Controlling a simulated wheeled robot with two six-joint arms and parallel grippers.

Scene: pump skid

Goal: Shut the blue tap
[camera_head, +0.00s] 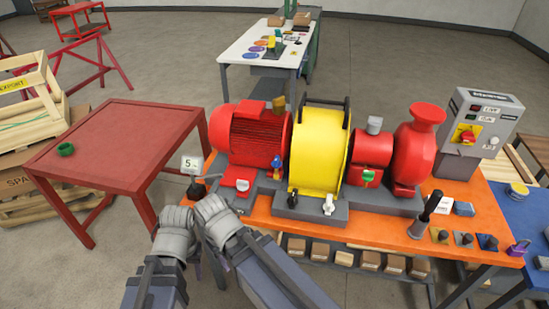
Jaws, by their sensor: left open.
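A small blue tap (277,162) shows at the front of the red motor (247,137), just left of the yellow guard (316,150). Its handle position is too small to tell. My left gripper (178,213) is open and seems empty, left of the orange bench and well apart from the blue tap. My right gripper (209,204) is close beside it, by the bench's left end, below and left of the tap. Its fingers are seen from behind, so I cannot tell whether they are open.
A green tap (368,176) sits on the red pump, with black and white levers (328,203) in front of the guard. A gauge stand marked 5 (192,165) is near my grippers. A black upright handle (426,215) stands at the front right of the orange bench (382,232).

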